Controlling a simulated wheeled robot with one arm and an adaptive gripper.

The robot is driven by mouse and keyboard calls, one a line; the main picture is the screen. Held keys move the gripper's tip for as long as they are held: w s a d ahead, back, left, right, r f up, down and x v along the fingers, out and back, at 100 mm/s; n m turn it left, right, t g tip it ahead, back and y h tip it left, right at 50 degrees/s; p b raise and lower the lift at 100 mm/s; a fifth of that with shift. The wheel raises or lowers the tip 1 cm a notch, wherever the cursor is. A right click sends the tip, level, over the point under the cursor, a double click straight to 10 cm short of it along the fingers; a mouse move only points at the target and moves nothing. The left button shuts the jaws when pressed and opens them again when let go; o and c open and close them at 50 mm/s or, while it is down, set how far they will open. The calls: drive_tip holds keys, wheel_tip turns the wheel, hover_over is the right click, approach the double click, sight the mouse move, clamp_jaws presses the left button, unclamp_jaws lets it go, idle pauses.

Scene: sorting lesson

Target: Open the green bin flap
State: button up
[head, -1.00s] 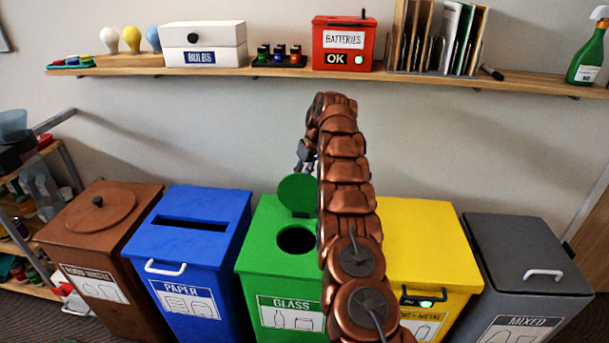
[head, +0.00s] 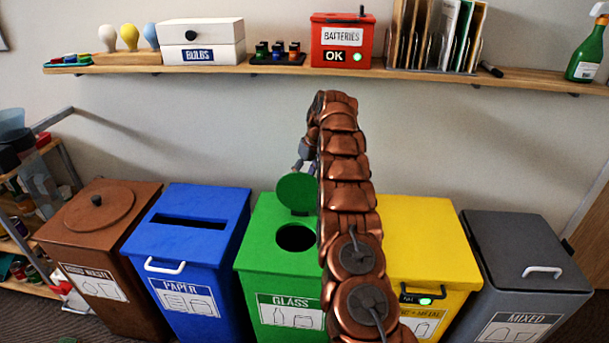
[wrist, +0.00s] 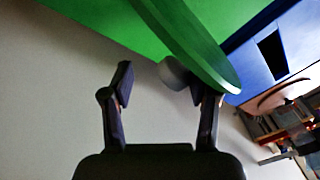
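The green glass bin (head: 258,238) stands in the middle of the row. Its round green flap (head: 296,190) is raised near upright behind the hole (head: 295,238), which is uncovered. In the wrist view the flap (wrist: 195,40) shows nearly edge-on, with a grey round knob (wrist: 174,73) on its back. My gripper (wrist: 160,82) is open, with its fingers apart and the knob near the right finger. I cannot tell whether that finger touches the flap. In the head view my arm hides most of the gripper and the bin's right side.
The blue paper bin (head: 190,235) is left of the green one, then a brown bin (head: 75,235). The yellow bin (head: 430,240) and grey mixed bin (head: 525,250) are to the right. A wall shelf (head: 210,69) above holds boxes, bulbs and a red battery box (head: 342,60).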

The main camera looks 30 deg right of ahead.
drive_tip(key=shift+r, duration=0.1)
drive_tip(key=s+d+r, duration=0.2)
drive_tip(key=s+d, duration=0.6)
drive_tip(key=d, duration=0.2)
drive_tip(key=shift+r, duration=0.4)
idle(0.8)
drive_tip(key=shift+s, duration=0.1)
